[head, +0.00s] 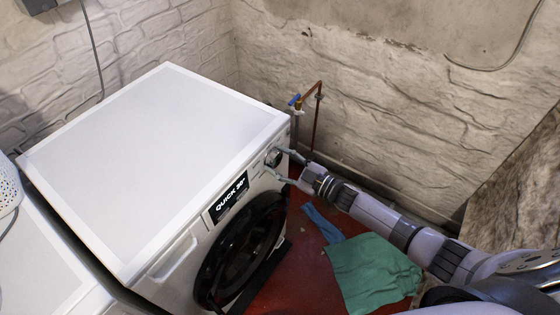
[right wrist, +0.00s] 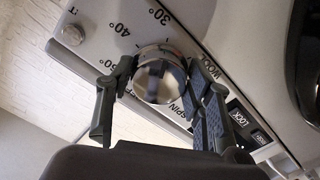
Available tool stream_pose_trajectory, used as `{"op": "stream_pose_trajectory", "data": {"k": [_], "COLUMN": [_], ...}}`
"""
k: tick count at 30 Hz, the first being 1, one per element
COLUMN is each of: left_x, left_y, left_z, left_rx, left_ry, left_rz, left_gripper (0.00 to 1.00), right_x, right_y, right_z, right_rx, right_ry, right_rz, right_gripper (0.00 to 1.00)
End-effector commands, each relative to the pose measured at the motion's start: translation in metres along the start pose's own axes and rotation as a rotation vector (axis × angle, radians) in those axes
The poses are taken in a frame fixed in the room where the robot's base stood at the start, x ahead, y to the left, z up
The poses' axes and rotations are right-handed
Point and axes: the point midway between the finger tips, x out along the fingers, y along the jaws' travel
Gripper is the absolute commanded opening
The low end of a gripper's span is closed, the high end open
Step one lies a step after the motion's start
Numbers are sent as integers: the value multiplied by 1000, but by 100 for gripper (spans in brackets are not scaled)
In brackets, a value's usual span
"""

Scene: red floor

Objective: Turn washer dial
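The white washer (head: 150,160) stands at the left against the brick wall. Its round silver dial (head: 273,157) is on the front panel near the right corner, beside a display reading "QUICK 30" (head: 230,197). My right gripper (head: 279,162) reaches the dial from the right. In the right wrist view, its fingers (right wrist: 160,90) are open, one on each side of the dial (right wrist: 160,75). They sit close to its rim; I cannot tell whether they touch it. Temperature marks and "SPIN" are printed around the dial. My left gripper is not in view.
A copper pipe with a blue valve (head: 294,100) rises behind the washer's right corner. A green cloth (head: 372,272) and a blue cloth (head: 324,223) lie on the red floor (head: 295,265). Another white surface with a basket (head: 8,190) is at the left.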

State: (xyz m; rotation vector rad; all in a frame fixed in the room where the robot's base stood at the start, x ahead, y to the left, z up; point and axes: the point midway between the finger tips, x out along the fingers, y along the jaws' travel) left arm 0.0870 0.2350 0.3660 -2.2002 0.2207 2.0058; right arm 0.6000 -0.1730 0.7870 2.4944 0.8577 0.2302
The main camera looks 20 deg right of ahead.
Motion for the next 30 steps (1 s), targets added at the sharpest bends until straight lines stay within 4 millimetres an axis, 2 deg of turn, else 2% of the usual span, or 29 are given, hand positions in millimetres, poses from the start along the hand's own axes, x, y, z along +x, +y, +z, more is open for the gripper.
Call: {"op": "stream_pose_trajectory", "data": {"k": [9, 20, 23, 30], "left_x": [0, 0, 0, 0], "left_y": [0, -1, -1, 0], "left_z": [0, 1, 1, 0], "left_rx": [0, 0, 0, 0], "left_ry": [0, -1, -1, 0], "left_rz": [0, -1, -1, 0], "left_gripper": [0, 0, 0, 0], "right_x": [0, -6, -19, -71], "right_y": [0, 0, -1, -2], "right_z": [1, 1, 2, 2], "right_rx": [-1, -1, -1, -1], "right_ry": [-2, -2, -4, -6], "right_rz": [0, 0, -2, -3], "right_gripper": [67, 67, 67, 67]}}
